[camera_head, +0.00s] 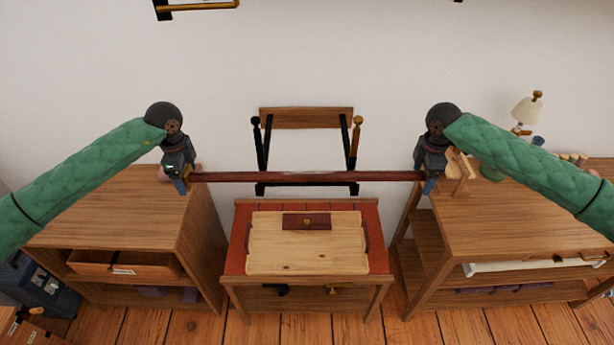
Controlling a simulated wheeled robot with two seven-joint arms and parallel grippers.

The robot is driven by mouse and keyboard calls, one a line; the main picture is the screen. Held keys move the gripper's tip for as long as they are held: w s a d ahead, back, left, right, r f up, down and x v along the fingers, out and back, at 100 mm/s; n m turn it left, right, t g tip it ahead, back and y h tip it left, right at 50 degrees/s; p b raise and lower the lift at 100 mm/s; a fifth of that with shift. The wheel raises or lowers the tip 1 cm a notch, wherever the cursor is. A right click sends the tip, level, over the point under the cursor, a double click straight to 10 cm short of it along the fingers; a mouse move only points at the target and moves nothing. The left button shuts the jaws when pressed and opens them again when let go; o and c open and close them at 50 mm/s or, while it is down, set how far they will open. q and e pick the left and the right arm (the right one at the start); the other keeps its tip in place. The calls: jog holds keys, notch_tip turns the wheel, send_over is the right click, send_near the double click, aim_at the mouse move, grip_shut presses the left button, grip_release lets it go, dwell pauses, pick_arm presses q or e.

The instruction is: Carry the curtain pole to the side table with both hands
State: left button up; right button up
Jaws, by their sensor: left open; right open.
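The curtain pole (300,177) is a long dark reddish-brown rod, level across the middle of the view. It spans the gap between the left and right wooden cabinets. My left gripper (182,184) is open at its left end, and my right gripper (430,184) is open at its right end. Whether the jaws are around the pole or just beside it I cannot tell; the grippers hide its ends and what bears them. A low wooden table (232,284) with a red cloth (240,238) stands below the pole, apparently the side table. A pale wooden tray (306,258) lies on it.
A left cabinet (120,215) and a right cabinet (490,225) flank the table. A small wooden stand (459,170) is close to my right gripper. A black bracket frame with a wooden board (306,118) is behind the pole. A lamp (527,110) stands at the right.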

pick_arm(q)
jog(key=shift+s, duration=0.1)
pick_arm(e)
jog(key=shift+s, duration=0.1)
pick_arm(q)
grip_shut()
pick_arm(e)
grip_shut()
pick_arm(q)
jog(key=shift+r, duration=0.2)
pick_arm(e)
jog(key=shift+r, duration=0.2)
